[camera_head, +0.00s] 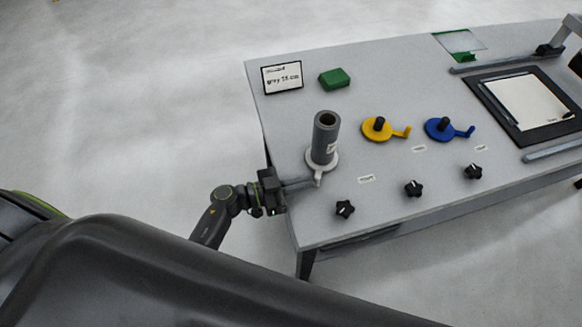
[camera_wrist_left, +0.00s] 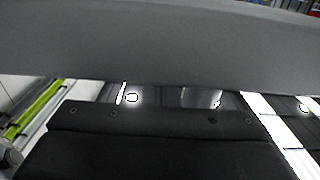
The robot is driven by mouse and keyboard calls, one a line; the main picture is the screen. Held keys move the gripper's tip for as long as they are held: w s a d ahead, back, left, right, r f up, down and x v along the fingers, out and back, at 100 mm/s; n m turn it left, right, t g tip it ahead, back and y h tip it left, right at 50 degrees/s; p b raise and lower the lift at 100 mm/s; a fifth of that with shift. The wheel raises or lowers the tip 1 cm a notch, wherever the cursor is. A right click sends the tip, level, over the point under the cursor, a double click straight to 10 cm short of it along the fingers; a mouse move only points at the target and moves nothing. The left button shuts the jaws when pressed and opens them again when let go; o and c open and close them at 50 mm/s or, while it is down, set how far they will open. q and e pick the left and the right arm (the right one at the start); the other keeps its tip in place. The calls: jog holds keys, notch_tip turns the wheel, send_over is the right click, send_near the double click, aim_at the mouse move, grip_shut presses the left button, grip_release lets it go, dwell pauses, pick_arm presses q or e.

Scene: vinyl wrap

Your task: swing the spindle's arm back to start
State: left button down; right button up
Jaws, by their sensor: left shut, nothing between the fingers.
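A grey vinyl roll (camera_head: 325,138) stands upright on a pale grey spindle (camera_head: 308,160) near the left end of the table. The spindle's short arm (camera_head: 318,179) points toward the table's front edge. My left gripper (camera_head: 306,183) comes in from the left, its shut fingers low over the table beside that arm. I cannot tell whether they touch it. A yellow spindle (camera_head: 371,134) and a blue spindle (camera_head: 436,132) stand empty to the right, their arms pointing right. In the left wrist view a broad grey surface fills the top; I cannot tell what it is.
Several black knobs (camera_head: 414,188) line the table's (camera_head: 390,75) front. A sign (camera_head: 282,77) and a green block (camera_head: 334,79) sit at the back left. A dark board with a white sheet (camera_head: 530,102) lies at the right. A green-edged clear piece (camera_head: 460,43) lies behind.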

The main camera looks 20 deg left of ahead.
aim_at(314, 194)
pick_arm(q)
jog(key=shift+s+d+r+n+t+y+p, duration=0.1)
jog(key=shift+s+d+n+t+y+p, duration=0.05)
jog(key=shift+d+n+t+y+p, duration=1.25)
jog(key=shift+d+m+h+p, duration=0.25)
jog(key=shift+m+h+p, duration=0.05)
jog(key=shift+p, duration=0.1)
jog(key=shift+d, duration=0.15)
